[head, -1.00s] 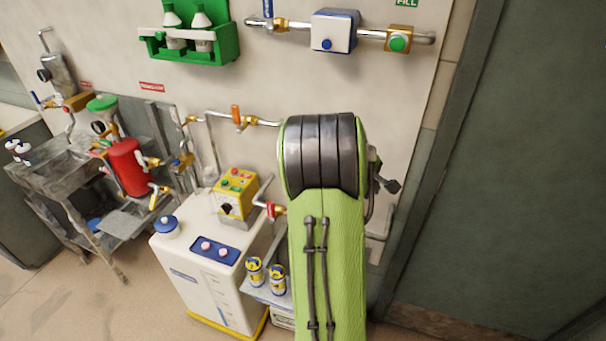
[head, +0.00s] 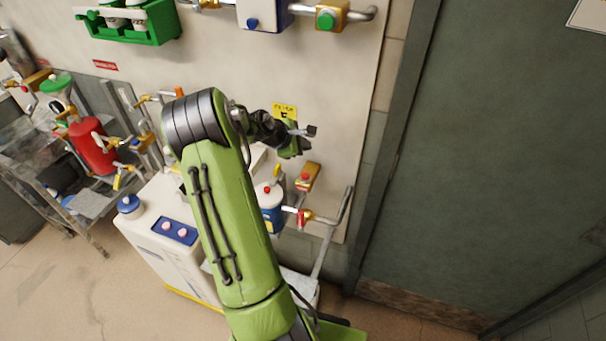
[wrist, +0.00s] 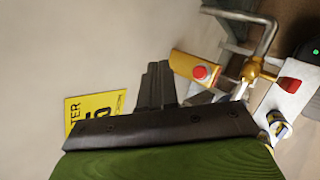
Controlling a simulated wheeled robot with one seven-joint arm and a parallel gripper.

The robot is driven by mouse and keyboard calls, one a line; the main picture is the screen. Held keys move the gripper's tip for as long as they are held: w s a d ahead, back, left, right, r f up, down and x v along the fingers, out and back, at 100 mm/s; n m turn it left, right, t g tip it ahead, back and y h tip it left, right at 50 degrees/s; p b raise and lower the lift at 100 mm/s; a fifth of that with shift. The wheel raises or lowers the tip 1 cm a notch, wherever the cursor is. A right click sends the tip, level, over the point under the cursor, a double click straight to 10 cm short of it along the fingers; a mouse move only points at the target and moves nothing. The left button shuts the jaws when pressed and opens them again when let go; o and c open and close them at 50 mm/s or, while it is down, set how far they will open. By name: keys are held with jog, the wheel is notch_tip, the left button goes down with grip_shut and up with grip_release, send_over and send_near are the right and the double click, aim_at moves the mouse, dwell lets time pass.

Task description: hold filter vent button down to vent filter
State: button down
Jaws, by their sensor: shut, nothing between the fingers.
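A red button (head: 306,176) sits on a yellow wall box, below and slightly right of my gripper. It also shows in the wrist view (wrist: 200,72), just right of my fingertips and apart from them. A yellow wall label (head: 284,112), partly readable as "FILTER" in the wrist view (wrist: 95,110), is beside my gripper. A white and blue canister (head: 270,205) with a red top piece stands below. Which part is the vent button I cannot read. My gripper (wrist: 154,85) is shut and empty near the wall; in the head view it is small and dark (head: 296,146).
A metal pipe with a red valve handle (head: 302,218) runs right of the canister. The white cabinet (head: 150,232) stands left, partly behind my arm. A red tank (head: 92,147) is farther left. A grey-green door (head: 500,180) fills the right side.

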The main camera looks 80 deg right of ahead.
aim_at(303, 177)
notch_tip(303, 177, down, 9)
jog(key=b, duration=0.6)
jog(key=shift+b, duration=0.35)
jog(key=shift+r, duration=0.1)
dwell(1.2)
jog(key=shift+f, duration=0.4)
jog(key=shift+f+b, duration=0.55)
jog(key=shift+f, duration=0.05)
dwell(0.5)
jog(key=shift+r, duration=0.1)
dwell(1.8)
jog(key=shift+r+p, duration=0.9)
jog(key=shift+r, duration=0.05)
notch_tip(303, 177, up, 5)
jog(key=p, duration=0.4)
jog(key=shift+r, duration=0.15)
